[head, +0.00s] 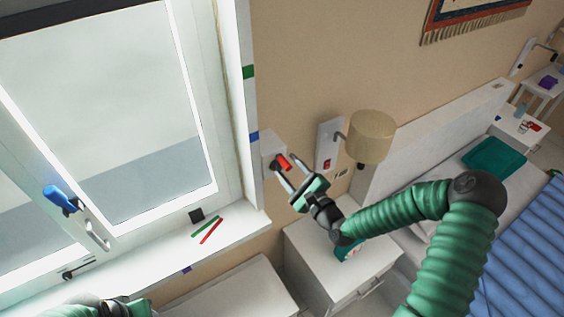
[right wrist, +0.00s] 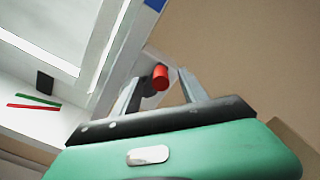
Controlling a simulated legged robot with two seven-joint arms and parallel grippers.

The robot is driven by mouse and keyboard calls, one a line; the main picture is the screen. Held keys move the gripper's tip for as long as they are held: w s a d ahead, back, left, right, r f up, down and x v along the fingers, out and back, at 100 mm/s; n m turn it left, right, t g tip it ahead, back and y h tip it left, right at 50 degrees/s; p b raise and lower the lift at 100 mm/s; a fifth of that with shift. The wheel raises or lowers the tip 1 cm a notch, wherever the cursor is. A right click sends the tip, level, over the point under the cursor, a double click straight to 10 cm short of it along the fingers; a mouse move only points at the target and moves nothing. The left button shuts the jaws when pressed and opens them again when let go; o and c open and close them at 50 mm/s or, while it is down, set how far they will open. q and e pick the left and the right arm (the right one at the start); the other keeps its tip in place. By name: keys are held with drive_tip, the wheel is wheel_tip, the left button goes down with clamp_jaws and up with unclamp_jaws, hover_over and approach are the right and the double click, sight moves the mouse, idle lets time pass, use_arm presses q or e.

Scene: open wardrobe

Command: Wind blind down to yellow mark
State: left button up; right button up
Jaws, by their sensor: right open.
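A red crank knob (head: 283,161) sticks out from a white wall box (head: 269,150) right of the window. My right gripper (head: 287,165) is open, its fingertips on either side of the knob. In the right wrist view the red knob (right wrist: 160,77) shows between the tips of my right gripper (right wrist: 158,84); contact cannot be told. A dark bar (head: 70,10) spans the window top, possibly the blind's edge. A green mark (head: 249,71) and a blue mark (head: 253,136) sit on the window's right side. I see no yellow mark. Only part of my left arm shows, bottom left.
A wall lamp (head: 371,136) is close right of my right gripper. A white nightstand (head: 335,262) stands below. The window has a blue handle (head: 60,197).

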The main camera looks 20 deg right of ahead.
drive_tip(key=s, duration=0.6)
drive_tip(key=shift+d+p, duration=0.35)
drive_tip(key=shift+d, duration=0.1)
